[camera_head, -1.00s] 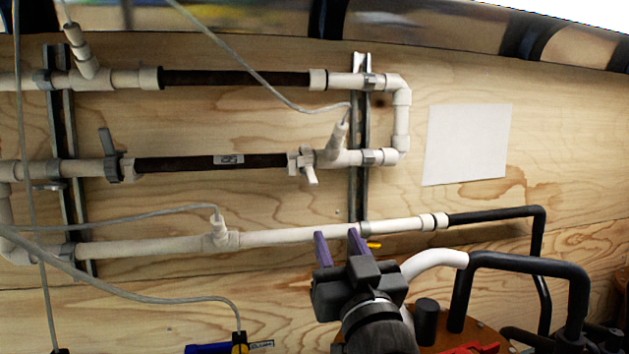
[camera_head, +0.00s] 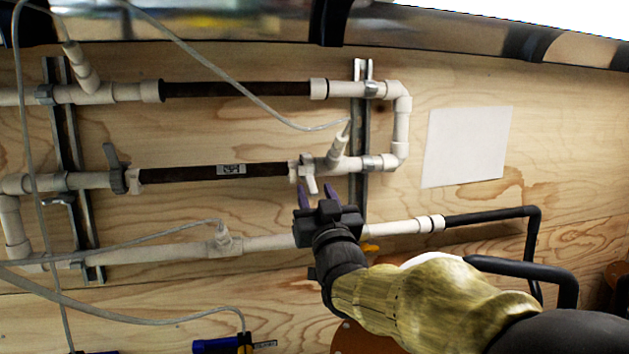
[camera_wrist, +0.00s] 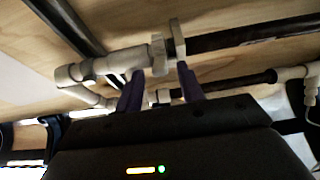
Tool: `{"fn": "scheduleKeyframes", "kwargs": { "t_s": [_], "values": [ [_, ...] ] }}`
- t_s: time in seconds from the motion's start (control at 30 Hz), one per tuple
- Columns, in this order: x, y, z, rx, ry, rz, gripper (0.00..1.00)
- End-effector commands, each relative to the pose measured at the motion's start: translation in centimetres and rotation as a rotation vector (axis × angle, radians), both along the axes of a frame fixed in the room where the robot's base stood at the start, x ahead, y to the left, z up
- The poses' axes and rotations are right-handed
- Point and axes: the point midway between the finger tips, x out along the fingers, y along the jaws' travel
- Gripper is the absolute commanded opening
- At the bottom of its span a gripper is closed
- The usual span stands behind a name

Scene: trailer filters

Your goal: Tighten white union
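A white union (camera_head: 294,169) joins the right end of the dark filter tube in the middle pipe row, in the head view. Beside it is a white valve with a small handle (camera_head: 311,185) pointing down. White fittings (camera_wrist: 158,55) show ahead of my gripper in the wrist view; which one is the union is hard to tell. My gripper (camera_head: 318,188) is open, its purple fingers pointing up just below the union and valve. In the wrist view my fingers (camera_wrist: 160,68) are spread with nothing held; contact with the fittings cannot be judged.
White pipes run along the plywood wall (camera_head: 250,125). A metal strut (camera_head: 358,200) stands just right of my gripper. The lower white pipe (camera_head: 170,251) passes behind my gripper. A grey hose (camera_head: 235,87) hangs across the upper rows. Black bent pipes (camera_head: 541,250) are at right.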

Motion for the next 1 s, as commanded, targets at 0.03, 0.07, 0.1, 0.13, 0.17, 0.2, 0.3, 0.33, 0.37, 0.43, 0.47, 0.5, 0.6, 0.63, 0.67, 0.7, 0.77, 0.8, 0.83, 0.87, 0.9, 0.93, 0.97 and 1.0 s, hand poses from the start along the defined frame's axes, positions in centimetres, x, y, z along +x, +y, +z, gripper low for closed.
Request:
{"fn": "scheduleKeyframes", "kwargs": {
  "t_s": [0.03,0.07,0.1,0.13,0.17,0.2,0.3,0.33,0.37,0.43,0.47,0.5,0.6,0.63,0.67,0.7,0.77,0.8,0.83,0.87,0.9,0.93,0.97,1.0],
  "values": [
    [0.54,0.23,0.46,-0.002,0.001,0.001,0.38],
    [0.77,0.29,0.49,-0.002,0.001,0.001,0.38],
    [1.02,0.38,0.54,-0.001,0.001,0.001,0.38],
    [1.15,0.41,0.58,-0.001,0.001,0.001,0.38],
    [1.23,0.48,0.61,0.000,0.000,0.002,0.38],
    [1.30,0.52,0.62,0.000,0.000,0.002,0.38],
    [1.35,0.45,0.56,0.001,0.000,0.001,0.38],
    [1.34,0.45,0.55,0.001,0.000,0.001,0.38],
    [1.34,0.44,0.55,0.001,0.000,0.001,0.38],
    [1.33,0.43,0.54,0.001,0.000,0.001,0.38],
    [1.33,0.43,0.54,0.001,0.000,0.001,0.34],
    [1.33,0.43,0.54,0.001,0.000,0.001,0.26],
    [1.32,0.43,0.54,0.001,0.000,0.001,0.07],
    [1.32,0.43,0.53,0.000,0.000,0.001,0.01],
    [1.32,0.43,0.54,0.000,0.000,0.001,0.00],
    [1.32,0.44,0.54,0.000,0.000,0.001,0.00],
    [1.32,0.44,0.54,0.000,0.000,0.001,0.00],
    [1.31,0.45,0.54,0.000,0.000,0.001,0.00],
    [1.31,0.46,0.55,-0.001,0.000,0.002,0.00],
    [1.29,0.49,0.57,0.000,0.001,0.002,0.00],
    [1.26,0.57,0.62,-0.001,0.003,0.003,0.00],
    [1.23,0.66,0.67,-0.002,0.006,0.005,0.00],
    [1.18,0.80,0.73,-0.002,0.009,0.008,0.00],
    [1.12,0.95,0.84,-0.004,0.014,0.010,0.00]
  ]
}}
